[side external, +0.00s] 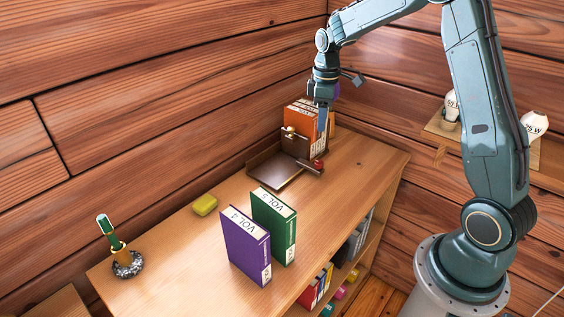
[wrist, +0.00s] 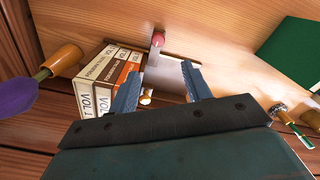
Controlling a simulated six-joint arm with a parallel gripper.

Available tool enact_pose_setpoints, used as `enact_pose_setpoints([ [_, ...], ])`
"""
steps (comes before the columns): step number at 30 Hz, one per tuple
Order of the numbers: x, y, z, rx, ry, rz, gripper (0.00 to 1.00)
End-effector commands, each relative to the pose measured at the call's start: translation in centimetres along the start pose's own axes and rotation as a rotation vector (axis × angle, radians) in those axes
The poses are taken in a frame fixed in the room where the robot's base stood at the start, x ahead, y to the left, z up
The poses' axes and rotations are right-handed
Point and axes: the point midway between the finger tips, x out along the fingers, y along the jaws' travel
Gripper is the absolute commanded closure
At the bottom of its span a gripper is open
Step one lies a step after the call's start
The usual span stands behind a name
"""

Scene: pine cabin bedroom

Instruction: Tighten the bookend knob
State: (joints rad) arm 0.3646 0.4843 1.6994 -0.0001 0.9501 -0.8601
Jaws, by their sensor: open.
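The brown bookend (side external: 278,173) stands at the far end of the shelf top, its flat plate on the wood and its upright against the books. A red knob (side external: 318,164) sits at its right end; it also shows in the wrist view (wrist: 157,40). A small pale, brass-coloured knob (side external: 290,131) is on the upright's upper part. In the wrist view, a small pale-and-orange round end (wrist: 146,97) lies between the fingers, near the left one. My gripper (wrist: 162,72) is open over the bookend, beside the row of books (wrist: 105,78). No contact is clear.
Upright purple (side external: 247,248) and green (side external: 274,226) volumes stand nearer the front. A yellow block (side external: 204,205) and a green-handled item in a speckled base (side external: 127,264) lie left. A purple object with a wooden end (wrist: 18,95) is beside the books.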

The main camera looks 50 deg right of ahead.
Motion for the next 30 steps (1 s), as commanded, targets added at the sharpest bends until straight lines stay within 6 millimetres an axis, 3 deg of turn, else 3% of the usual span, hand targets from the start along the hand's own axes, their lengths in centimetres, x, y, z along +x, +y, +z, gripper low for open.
enact_pose_setpoints([
  [17, 1.9, 0.5, 0.0, -0.008, -0.006, -0.007, 0.51],
  [30, 7.8, 0.4, 0.1, -0.008, -0.008, -0.009, 0.51],
])
